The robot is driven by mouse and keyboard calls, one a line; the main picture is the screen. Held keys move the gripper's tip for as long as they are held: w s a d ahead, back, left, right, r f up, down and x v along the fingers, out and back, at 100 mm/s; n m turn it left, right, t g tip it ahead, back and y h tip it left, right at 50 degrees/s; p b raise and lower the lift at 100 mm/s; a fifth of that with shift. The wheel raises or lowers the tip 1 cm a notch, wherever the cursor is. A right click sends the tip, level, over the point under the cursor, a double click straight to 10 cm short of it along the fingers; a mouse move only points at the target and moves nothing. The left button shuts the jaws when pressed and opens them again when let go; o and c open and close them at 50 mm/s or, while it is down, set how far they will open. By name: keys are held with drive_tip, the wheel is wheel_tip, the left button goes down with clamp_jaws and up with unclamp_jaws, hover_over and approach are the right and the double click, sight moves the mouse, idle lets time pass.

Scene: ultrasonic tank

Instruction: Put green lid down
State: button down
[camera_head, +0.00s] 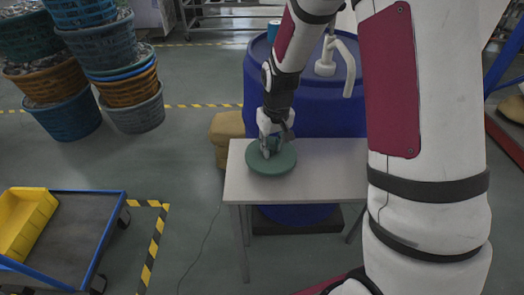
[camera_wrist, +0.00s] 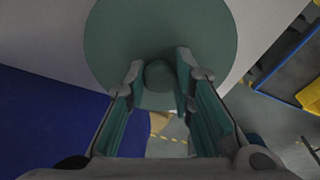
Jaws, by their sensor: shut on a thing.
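The green lid (camera_head: 262,165) is a round disc at the left end of the small light table (camera_head: 325,180). It looks level and at or just above the tabletop; I cannot tell whether it touches. My gripper (camera_head: 270,146) points down over it, shut on its knob, which the fingers partly hide. In the wrist view the lid (camera_wrist: 125,25) fills the upper middle, with its round knob (camera_wrist: 160,75) between the two fingertips of my gripper (camera_wrist: 160,78).
A blue drum (camera_head: 335,105) with a white pump stands right behind the table. The tabletop right of the lid is clear. A blue-framed cart (camera_head: 75,225) with a yellow bin (camera_head: 25,222) is at lower left. Stacked baskets (camera_head: 105,50) stand at upper left.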

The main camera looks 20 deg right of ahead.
drive_tip(key=shift+w+a+f, duration=0.15)
drive_tip(key=shift+w+a, duration=0.75)
drive_tip(key=shift+w, duration=0.25)
drive_tip(key=shift+f, duration=1.7)
drive_tip(key=shift+f, duration=0.15)
drive_tip(key=c, duration=1.4)
unclamp_jaws()
drive_tip(key=shift+o, duration=0.2)
